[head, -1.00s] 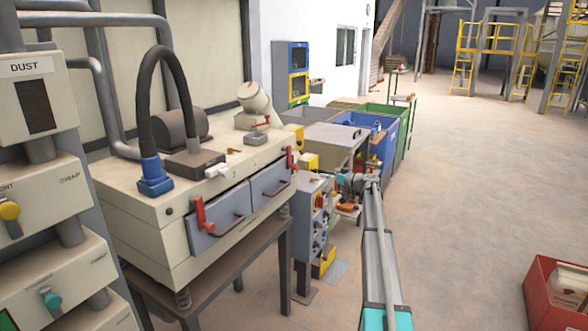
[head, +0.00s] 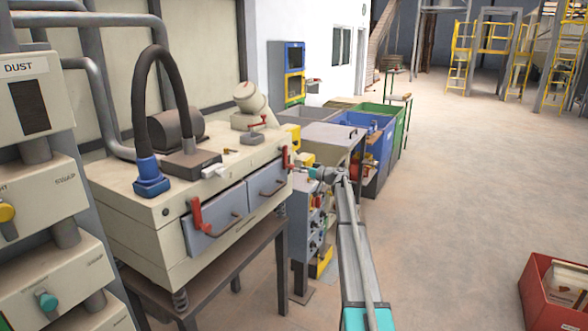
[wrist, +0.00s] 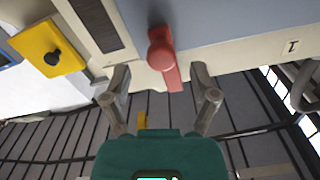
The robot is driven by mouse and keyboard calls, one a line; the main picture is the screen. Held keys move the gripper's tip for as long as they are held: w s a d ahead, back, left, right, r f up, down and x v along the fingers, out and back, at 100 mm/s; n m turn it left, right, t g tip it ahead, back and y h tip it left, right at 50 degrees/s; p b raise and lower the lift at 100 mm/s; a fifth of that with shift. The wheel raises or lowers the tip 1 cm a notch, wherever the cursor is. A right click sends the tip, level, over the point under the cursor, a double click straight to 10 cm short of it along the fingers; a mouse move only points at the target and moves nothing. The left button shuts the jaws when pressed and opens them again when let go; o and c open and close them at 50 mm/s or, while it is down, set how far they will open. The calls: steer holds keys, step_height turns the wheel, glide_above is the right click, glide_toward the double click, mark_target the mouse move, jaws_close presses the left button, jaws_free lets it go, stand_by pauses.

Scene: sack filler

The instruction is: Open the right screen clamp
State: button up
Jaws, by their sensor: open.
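The right screen clamp is a red lever (head: 286,158) at the right end of the pale screener's drawer front. In the wrist view the red lever (wrist: 165,60) points between my fingertips, with its round head against the grey-blue panel. My gripper (wrist: 160,76) is open, one finger on each side of the lever, and does not visibly grip it. In the head view my gripper (head: 316,174) is just right of the clamp; its fingers are too small to make out there. A second red clamp (head: 197,215) stands at the left end of the front.
Two grey-blue drawers (head: 217,222) with handles lie between the clamps. Blue (head: 377,150) and green bins stand behind. The floor (head: 440,220) to the right is clear up to a red crate (head: 553,292).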

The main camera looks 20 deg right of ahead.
steer(key=shift+x, duration=1.75)
